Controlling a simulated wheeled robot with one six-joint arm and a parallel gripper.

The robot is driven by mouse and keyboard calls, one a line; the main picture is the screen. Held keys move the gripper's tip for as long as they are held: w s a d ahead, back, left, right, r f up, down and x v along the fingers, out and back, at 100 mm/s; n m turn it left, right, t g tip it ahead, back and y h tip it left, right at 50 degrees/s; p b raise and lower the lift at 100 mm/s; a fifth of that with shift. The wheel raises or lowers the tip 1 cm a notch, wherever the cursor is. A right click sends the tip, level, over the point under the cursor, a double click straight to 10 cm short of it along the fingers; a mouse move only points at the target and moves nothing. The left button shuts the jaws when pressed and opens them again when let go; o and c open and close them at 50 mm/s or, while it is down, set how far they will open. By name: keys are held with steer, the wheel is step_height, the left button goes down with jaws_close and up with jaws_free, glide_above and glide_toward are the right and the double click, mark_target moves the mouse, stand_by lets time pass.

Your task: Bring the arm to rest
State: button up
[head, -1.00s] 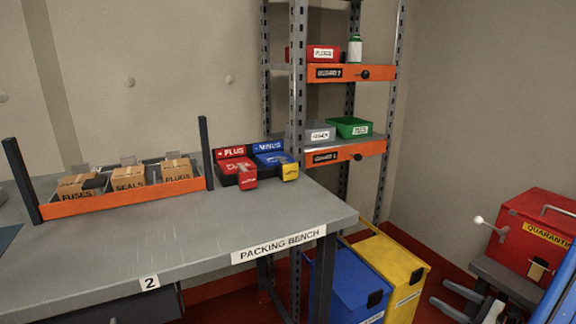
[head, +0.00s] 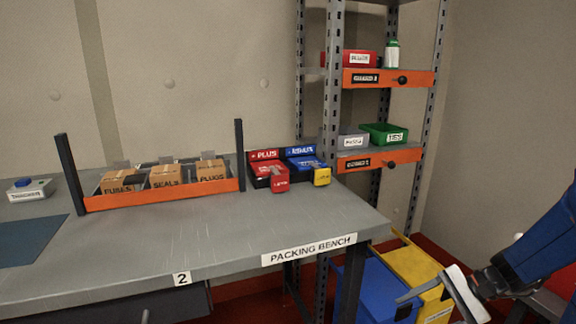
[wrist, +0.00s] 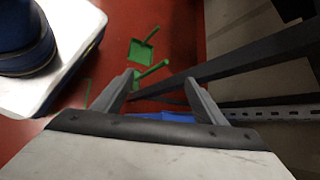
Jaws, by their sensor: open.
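My gripper (head: 436,310) shows at the lower right of the head view, at the end of my blue and dark arm. Its two grey fingers are spread apart, with nothing between them. In that view it overlaps the blue bin and the yellow bin. In the wrist view my gripper (wrist: 160,76) is also open and empty, pointing over the red floor (wrist: 175,45). My arm hides most of the red box at the right edge.
The packing bench (head: 225,225) carries an orange-fronted rack (head: 165,198) of cartons and red and blue PLUS and MINUS holders. A metal shelf (head: 390,77) stands behind. A blue bin (head: 375,290) and a yellow bin (head: 412,265) stand beside the bench. Green tools (wrist: 143,47) lie on the floor.

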steer(key=s+a+r+n+t+h, duration=0.2)
steer(key=s+r+n+t+h, duration=0.1)
steer(key=s+r+n+h, duration=0.6)
steer(key=shift+s+a+r+n+h, duration=0.3)
steer(key=shift+s+r+n, duration=0.15)
steer(key=shift+s+n, duration=1.15)
steer(key=shift+w, duration=0.1)
